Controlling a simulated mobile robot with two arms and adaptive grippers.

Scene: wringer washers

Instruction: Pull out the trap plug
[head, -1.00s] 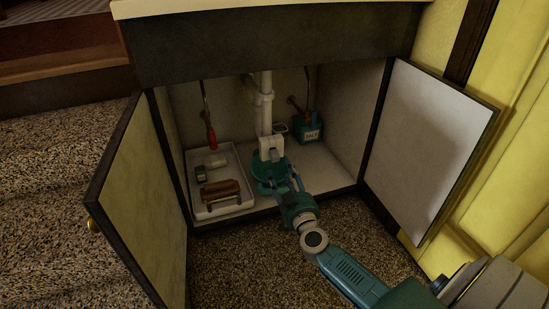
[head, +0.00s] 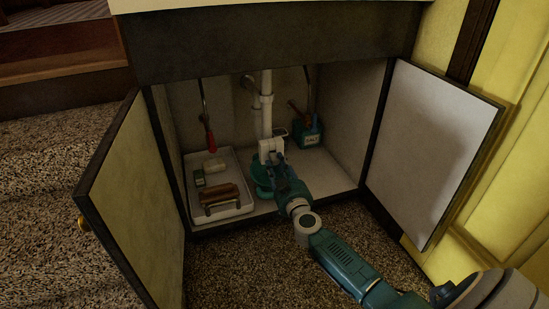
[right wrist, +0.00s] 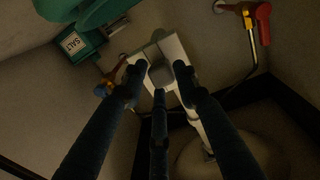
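The white drain trap (head: 266,146) hangs from the pipe inside the open cabinet. In the right wrist view the trap's white block (right wrist: 177,50) shows a grey plug (right wrist: 162,75) on its face. My right gripper (right wrist: 159,80) is open, with its fingers spread around the plug and a gap visible on either side. Whether any finger touches it, I cannot tell. In the head view my right gripper (head: 278,171) is at the trap and partly hides it. A teal basin (head: 260,174) stands under the trap. My left gripper is not in view.
A white tray (head: 228,213) with a brush and small items stands at the cabinet's left. A teal salt box (head: 309,136) stands at the back right. A red-handled valve (head: 210,143) hangs left of the pipe. Open doors flank the cabinet, left (head: 135,190) and right (head: 430,150).

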